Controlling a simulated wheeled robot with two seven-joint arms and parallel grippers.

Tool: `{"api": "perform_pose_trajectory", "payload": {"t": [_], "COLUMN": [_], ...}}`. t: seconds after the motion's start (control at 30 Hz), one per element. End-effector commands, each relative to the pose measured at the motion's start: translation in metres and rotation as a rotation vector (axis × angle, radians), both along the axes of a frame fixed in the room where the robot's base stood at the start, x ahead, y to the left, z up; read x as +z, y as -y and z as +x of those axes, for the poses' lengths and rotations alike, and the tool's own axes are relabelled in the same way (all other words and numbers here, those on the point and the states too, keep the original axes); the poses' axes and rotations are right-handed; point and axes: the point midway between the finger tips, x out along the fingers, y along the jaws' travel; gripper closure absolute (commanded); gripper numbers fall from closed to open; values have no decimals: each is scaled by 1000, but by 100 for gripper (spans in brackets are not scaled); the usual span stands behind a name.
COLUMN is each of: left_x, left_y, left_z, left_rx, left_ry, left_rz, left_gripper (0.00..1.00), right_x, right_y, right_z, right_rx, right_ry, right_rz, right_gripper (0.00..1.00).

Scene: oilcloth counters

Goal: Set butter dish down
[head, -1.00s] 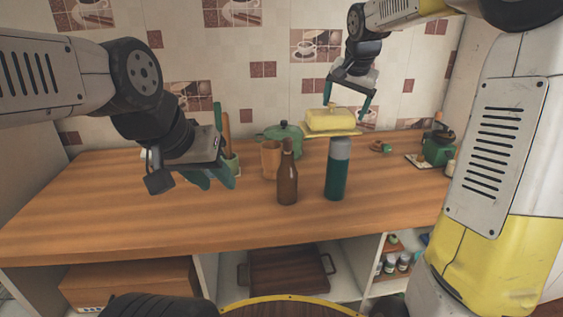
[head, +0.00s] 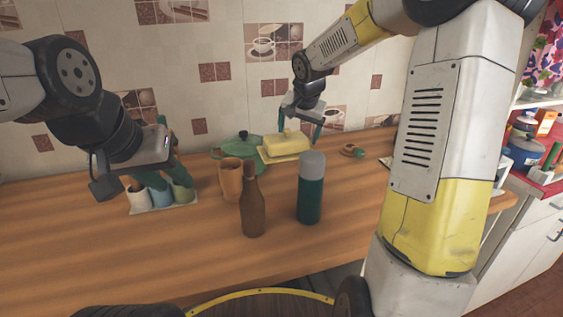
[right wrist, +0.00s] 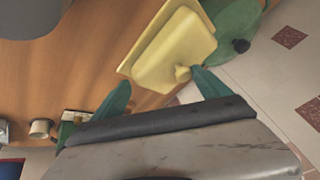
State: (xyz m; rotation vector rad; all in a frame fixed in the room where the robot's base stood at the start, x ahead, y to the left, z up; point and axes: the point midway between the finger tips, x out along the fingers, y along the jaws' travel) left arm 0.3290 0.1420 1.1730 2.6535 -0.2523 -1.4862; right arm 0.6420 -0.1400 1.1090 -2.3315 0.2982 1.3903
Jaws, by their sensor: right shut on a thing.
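The yellow butter dish (head: 285,150), a lidded dish with a small knob on a flat plate, is at the back of the counter, looking level. It also shows in the right wrist view (right wrist: 170,50). I cannot tell whether the plate touches the wooden counter (head: 180,245). My left gripper (head: 166,180) is open and empty, in front of a rack of small cups at the left.
A green pot (head: 230,149) is just left of the dish. An orange mug (head: 230,180), a brown bottle (head: 252,208) and a green flask with grey lid (head: 311,190) stand in front. A small green-brown item (head: 352,151) lies to the right. The front left counter is clear.

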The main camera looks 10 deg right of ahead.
Motion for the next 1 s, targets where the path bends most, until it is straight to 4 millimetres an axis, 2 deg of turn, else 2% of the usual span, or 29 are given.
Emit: {"api": "perform_pose_trajectory", "payload": {"t": [0.1, 0.3, 0.47, 0.73, 1.0], "left_x": [0, 0, 0, 0, 0], "left_y": [0, 0, 0, 0, 0], "left_z": [0, 0, 0, 0, 0], "left_rx": [0, 0, 0, 0, 0], "left_ry": [0, 0, 0, -1, -1], "left_rz": [0, 0, 0, 0, 0], "left_gripper": [64, 64, 64, 64, 64], "right_x": [-30, -63, -73, -110, -114], "right_y": [-1, 0, 0, -1, 0], "right_z": [0, 0, 1, 1, 1], "right_rx": [2, 0, 0, 1, -1], "right_ry": [-2, 1, 3, 3, 4], "right_rz": [1, 0, 0, 0, 1], "right_gripper": [86, 86, 86, 86, 86]}}
